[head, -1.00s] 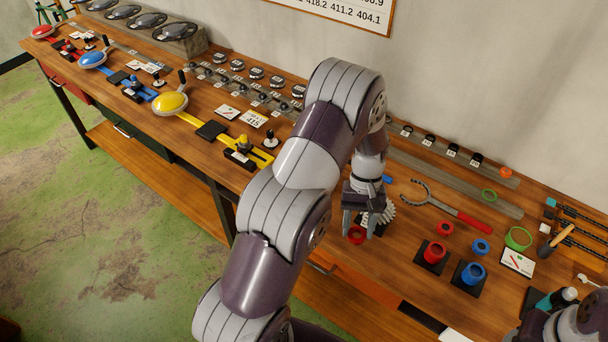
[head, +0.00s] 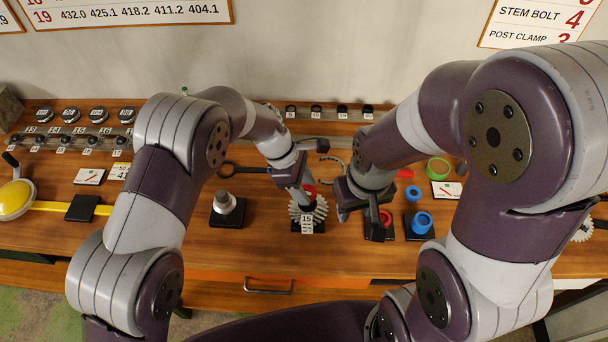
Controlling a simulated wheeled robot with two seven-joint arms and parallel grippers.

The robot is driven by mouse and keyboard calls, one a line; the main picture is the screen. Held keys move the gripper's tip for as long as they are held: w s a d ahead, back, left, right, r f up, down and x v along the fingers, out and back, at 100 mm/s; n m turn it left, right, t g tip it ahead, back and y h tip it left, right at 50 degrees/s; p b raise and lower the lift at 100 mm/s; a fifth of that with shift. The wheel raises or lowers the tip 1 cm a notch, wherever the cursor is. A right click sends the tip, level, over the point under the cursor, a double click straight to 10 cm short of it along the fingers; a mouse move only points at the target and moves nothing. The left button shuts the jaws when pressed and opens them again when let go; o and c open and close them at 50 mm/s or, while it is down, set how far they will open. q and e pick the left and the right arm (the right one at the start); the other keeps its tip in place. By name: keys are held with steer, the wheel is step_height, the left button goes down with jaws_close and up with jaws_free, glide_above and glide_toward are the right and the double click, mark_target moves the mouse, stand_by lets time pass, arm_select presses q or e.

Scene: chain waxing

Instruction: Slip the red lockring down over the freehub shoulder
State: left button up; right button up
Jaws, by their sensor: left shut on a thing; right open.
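A silver toothed cog stack (head: 317,212) stands on a black base with a white "15" card (head: 306,222) in front. My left gripper (head: 304,198) points down over this stack, shut on the red lockring (head: 309,189). Only a bit of red shows beside the fingers. The fingers hide the stack's centre and the freehub shoulder, so I cannot tell whether the ring touches it. My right gripper (head: 360,220) is open and points down to the right of the stack, apart from it. It partly covers a red ring piece (head: 386,217) on a black base.
A grey cone on a black base (head: 226,206) stands to the left. A blue piece (head: 422,222) and a smaller blue ring (head: 413,193) are right of my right gripper. A green ring (head: 438,169) lies behind them. The front table strip is clear.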

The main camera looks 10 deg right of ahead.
arm_select(q)
steer(key=shift+w+d+r+n, duration=0.15)
steer(key=shift+w+n, duration=0.1)
steer(key=shift+n, duration=0.35)
steer(key=shift+w+f+t, duration=0.1)
steer(key=shift+f+t, duration=0.1)
steer(key=shift+t, duration=0.1)
steer(key=shift+b+x, duration=0.9)
steer(key=shift+b, duration=0.15)
steer(key=shift+w+a+f+b, duration=0.1)
steer(key=shift+a+f+b, duration=0.05)
steer(key=shift+f+b, duration=0.45)
steer(key=shift+w+a+f+b, duration=0.1)
steer(key=shift+f+b, duration=0.35)
steer(key=shift+f, duration=0.1)
steer(key=shift+p, duration=0.35)
steer(key=shift+d+f, duration=0.1)
steer(key=shift+f, duration=0.25)
